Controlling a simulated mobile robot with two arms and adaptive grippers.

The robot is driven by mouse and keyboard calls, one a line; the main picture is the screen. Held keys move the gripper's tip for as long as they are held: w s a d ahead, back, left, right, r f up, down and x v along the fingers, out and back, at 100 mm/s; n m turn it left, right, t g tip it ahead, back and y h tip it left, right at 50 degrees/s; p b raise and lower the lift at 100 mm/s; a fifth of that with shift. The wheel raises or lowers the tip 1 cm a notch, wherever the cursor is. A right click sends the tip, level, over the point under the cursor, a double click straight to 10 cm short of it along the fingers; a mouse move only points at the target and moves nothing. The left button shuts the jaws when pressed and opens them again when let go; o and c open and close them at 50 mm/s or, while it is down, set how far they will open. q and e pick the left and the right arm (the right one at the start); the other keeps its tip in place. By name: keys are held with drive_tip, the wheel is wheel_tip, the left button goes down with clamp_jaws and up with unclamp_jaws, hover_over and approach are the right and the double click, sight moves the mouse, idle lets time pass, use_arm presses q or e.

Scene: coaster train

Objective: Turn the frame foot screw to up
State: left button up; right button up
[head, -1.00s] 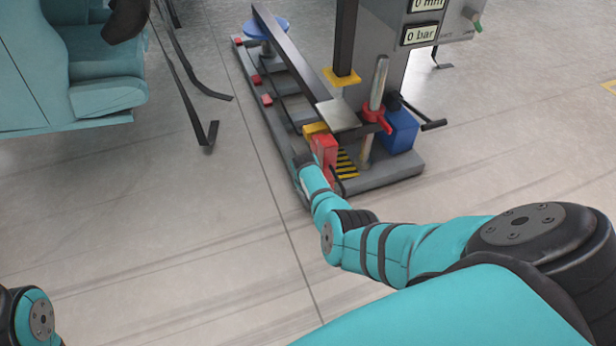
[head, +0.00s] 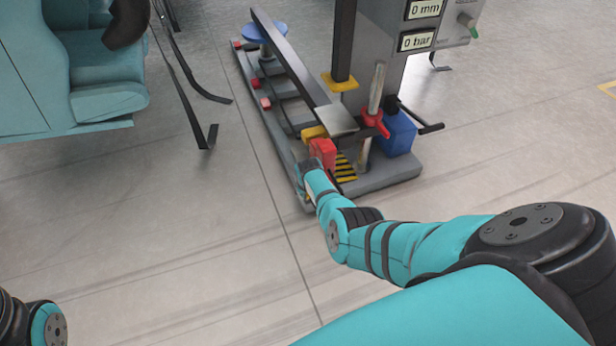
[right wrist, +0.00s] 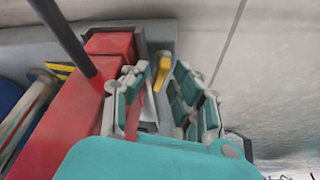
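A small yellow handle (right wrist: 162,72) stands at the edge of the grey base frame in the right wrist view. It looks like the frame foot screw, though its lower part is partly hidden. My right gripper (right wrist: 160,92) is open, with its two teal-padded fingers on either side of the line to the handle. The handle shows beyond the gap, and I see no clear contact. In the head view, my right gripper (head: 306,166) is at the near left edge of the base frame (head: 388,182), beside a red block. My left gripper is out of view.
The red block (head: 322,152) is close beside my right gripper; it fills the left of the wrist view (right wrist: 72,115). A dark beam (head: 290,58), red clamp (head: 375,122) and blue box (head: 398,133) stand on the base.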

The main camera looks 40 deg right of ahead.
drive_tip(key=shift+o, duration=0.4)
drive_tip(key=shift+r, duration=0.15)
drive_tip(key=shift+r, duration=0.2)
drive_tip(key=v, duration=0.7)
drive_tip(key=shift+s, duration=0.2)
drive_tip(key=shift+a+r, duration=0.1)
drive_tip(key=shift+a, duration=0.05)
drive_tip(key=shift+c, duration=0.3)
